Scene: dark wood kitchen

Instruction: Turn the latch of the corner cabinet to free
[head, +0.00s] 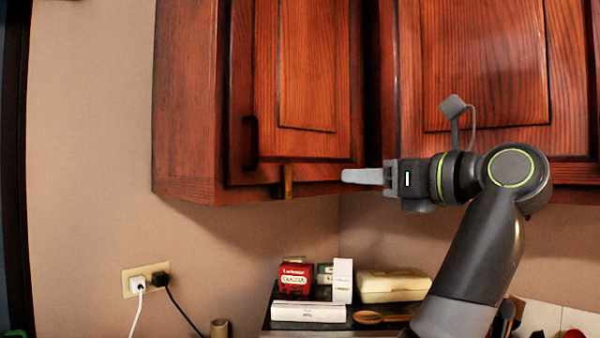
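The corner cabinet (190,110) is reddish wood, and its door (335,90) looks shut, with a dark handle (250,143) at its lower left. A small brass-coloured latch (287,182) stands upright at the door's bottom edge, overlapping the frame below. A gap shows between fingertips and latch in the picture. The fingers are seen from the side, so I cannot tell whether they are open or shut. My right gripper is not in view.
Below, a dark shelf (350,327) holds a red box (295,277), white boxes, a cream case (393,286) and a wooden spoon (368,317). A wall outlet (135,280) has two plugs. Space left of the latch is clear.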

